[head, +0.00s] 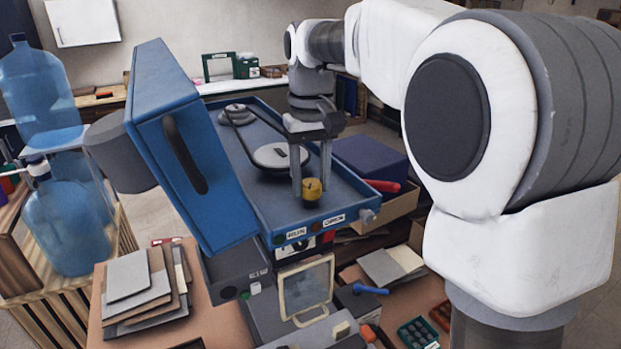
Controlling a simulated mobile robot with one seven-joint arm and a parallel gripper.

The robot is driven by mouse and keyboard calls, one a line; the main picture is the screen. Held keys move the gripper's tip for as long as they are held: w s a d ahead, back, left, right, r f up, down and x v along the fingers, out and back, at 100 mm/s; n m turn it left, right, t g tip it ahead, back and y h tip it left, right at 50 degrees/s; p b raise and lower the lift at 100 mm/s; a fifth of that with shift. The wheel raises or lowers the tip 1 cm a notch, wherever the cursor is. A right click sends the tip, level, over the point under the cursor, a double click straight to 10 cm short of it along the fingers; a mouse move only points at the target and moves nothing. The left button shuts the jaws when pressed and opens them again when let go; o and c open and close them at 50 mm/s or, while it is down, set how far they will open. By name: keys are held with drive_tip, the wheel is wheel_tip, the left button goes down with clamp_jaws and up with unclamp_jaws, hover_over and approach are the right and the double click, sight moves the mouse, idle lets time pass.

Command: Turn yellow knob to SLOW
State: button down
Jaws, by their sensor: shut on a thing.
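A yellow knob (312,190) sits near the front edge of a blue machine tray (262,222), in front of a round grey pulley (279,157). My gripper (308,188) points down from above, with its fingers at the knob, one on its left and one toward its right and behind. It is shut on the knob. Two white labels are on the tray's front edge, a left label (297,233) and a right label (334,220). Their print is too small to read surely, and the knob's pointing direction cannot be told.
A raised blue cover (160,110) with a dark handle stands left of the tray. A red-handled tool (383,186) lies at the tray's right. Stacked grey sheets (140,285) lie at the lower left. Blue water bottles (68,225) stand at the far left.

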sight(311, 182)
drive_tip(key=shift+c, duration=1.7)
unclamp_jaws()
drive_tip(key=shift+r, duration=0.1)
wheel_tip(311, 182, up, 17)
drive_tip(key=p, duration=0.2)
drive_tip(key=shift+r, duration=0.15)
drive_tip(key=shift+s, duration=0.1)
drive_tip(key=s+d+f+m+t+b, duration=0.1)
drive_tip(key=s+d+f+t+b, duration=0.1)
drive_tip(key=s+f, duration=0.9)
drive_tip(key=s+d+f+m+t+b, duration=0.2)
drive_tip(key=s+d+f+b, duration=0.3)
drive_tip(key=s+f, duration=0.6)
wheel_tip(311, 182, down, 5)
drive_tip(key=d+t, duration=0.1)
drive_tip(key=d, duration=0.1)
drive_tip(key=shift+s+d+f+t+b, duration=0.2)
drive_tip(key=shift+d+t+b, duration=0.1)
